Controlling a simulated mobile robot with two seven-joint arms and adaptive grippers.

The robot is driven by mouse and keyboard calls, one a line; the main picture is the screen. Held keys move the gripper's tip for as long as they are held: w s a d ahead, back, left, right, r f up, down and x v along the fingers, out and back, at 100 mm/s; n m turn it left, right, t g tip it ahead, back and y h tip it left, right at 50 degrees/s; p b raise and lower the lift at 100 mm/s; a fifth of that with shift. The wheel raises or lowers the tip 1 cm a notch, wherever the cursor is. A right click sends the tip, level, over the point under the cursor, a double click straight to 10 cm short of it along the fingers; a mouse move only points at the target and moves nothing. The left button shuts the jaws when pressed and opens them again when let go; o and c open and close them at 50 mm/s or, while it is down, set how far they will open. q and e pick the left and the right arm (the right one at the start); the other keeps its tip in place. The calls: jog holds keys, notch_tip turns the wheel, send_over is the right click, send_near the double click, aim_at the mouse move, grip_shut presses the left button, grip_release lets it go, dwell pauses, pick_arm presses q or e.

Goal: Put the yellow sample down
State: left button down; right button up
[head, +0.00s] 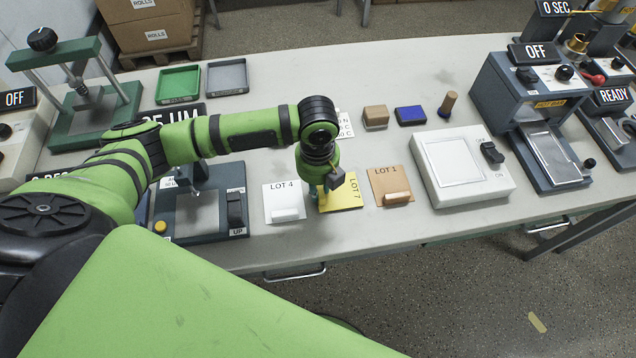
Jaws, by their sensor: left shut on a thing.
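The yellow sample (346,196), marked LOT 7, lies at or just above the table (370,75) between two other samples; I cannot tell whether it touches the top. It looks turned, with its lettering running sideways. My left gripper (318,190) points down at its left part and is shut on it; the wrist hides most of the fingers and the sample's upper left. The white LOT 4 sample (283,199) is just to the left. The tan LOT 1 sample (390,184) is just to the right. My right gripper is not in view.
A white plate device (461,165) stands right of the samples, with a grey oven-like machine (530,90) beyond. A dark press (200,215) is at left. Green (179,84) and grey (227,76) trays and small blocks lie behind. The table's front edge is close.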

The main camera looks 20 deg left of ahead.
pick_arm(q)
jog(key=shift+f, duration=0.2)
jog(key=shift+f, duration=0.2)
jog(key=c, duration=1.1)
grip_release()
jog(key=shift+r, duration=0.1)
